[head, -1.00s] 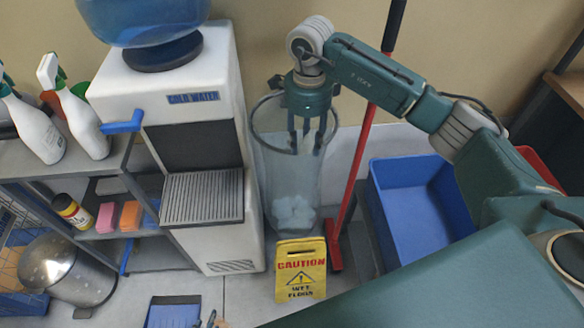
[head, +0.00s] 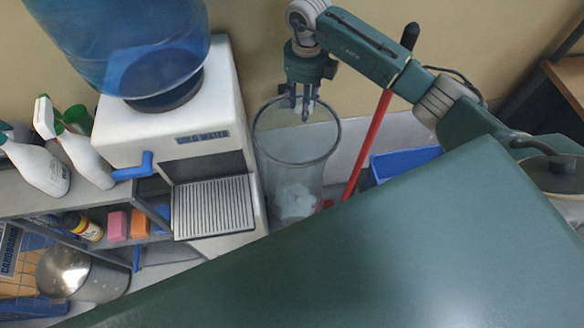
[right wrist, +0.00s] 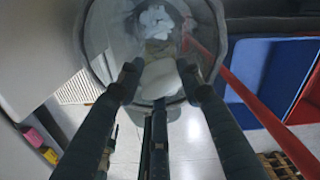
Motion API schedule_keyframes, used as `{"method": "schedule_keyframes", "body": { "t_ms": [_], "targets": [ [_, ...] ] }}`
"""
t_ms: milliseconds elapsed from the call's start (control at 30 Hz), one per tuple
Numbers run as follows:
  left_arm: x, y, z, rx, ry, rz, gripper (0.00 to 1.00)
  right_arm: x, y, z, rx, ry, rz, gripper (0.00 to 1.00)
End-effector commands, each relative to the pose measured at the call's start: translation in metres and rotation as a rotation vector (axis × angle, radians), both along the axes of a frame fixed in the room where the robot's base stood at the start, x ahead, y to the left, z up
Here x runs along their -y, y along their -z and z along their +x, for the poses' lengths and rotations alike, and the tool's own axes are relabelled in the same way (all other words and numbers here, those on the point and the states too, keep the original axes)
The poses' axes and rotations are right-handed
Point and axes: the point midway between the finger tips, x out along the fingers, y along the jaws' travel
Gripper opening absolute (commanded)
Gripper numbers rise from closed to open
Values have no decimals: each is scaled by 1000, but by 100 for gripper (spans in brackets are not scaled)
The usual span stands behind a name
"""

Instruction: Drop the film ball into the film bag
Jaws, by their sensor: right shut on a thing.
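The film bag (head: 290,172) is a clear, tall bag hung from a round ring beside the water cooler. Crumpled whitish film (head: 295,203) lies at its bottom. My right gripper (head: 305,112) points down at the bag's mouth, overlapping the far part of the ring. In the right wrist view its fingers are shut on the film ball (right wrist: 160,78), a pale lump between the fingertips, in front of the bag's opening. The ball is hard to make out in the head view. My left gripper is not in view.
The water cooler (head: 205,110) stands close on the left of the bag. A red pole (head: 368,145) leans close on its right, with a blue bin (head: 400,162) beyond. A shelf (head: 25,187) with spray bottles is at far left. My own green body covers the foreground.

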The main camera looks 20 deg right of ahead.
Motion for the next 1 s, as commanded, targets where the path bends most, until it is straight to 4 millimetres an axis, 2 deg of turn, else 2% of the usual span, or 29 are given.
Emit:
{"method": "schedule_keyframes", "body": {
  "t_ms": [500,867,900,967,1000],
  "targets": [
    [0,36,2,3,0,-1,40,-1,55,0,-2,-3,0,27],
    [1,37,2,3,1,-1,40,0,58,0,-1,-4,0,27],
    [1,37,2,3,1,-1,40,0,58,0,-1,-3,0,44],
    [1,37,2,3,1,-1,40,0,58,0,-1,-3,0,56],
    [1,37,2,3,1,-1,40,0,58,0,-1,-3,0,58]
  ]
}}
